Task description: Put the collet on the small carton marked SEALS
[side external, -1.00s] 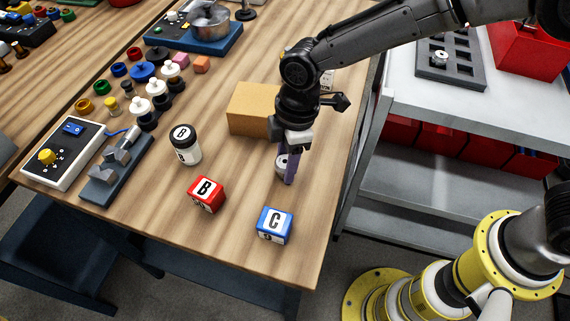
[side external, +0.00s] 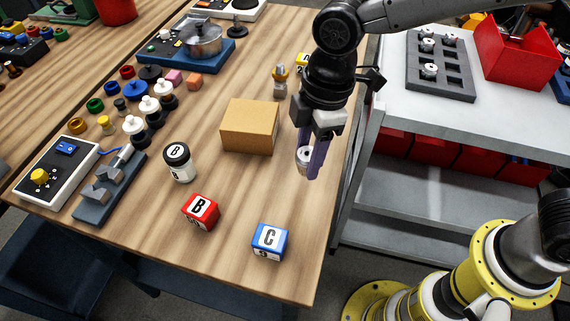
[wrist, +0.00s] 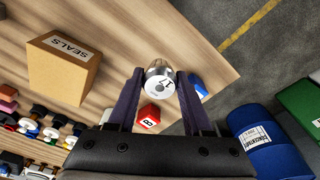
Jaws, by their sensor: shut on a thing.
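The collet (wrist: 160,86), a silver cylinder with a white face marked 17 and a brassy end, is held between my gripper's two purple fingers (wrist: 158,95). In the side external view the collet (side external: 303,156) shows partly behind a finger of my gripper (side external: 310,160), which is shut on it above the right part of the table. The small carton (side external: 250,127) is a plain brown box on the table, left of my gripper and apart from it.
A red block B (side external: 200,211), a blue block C (side external: 269,242) and a black-and-white jar (side external: 179,162) stand in front of the carton. A small orange-topped part (side external: 280,80) stands behind it. A grey trolley (side external: 400,110) adjoins the table's right edge.

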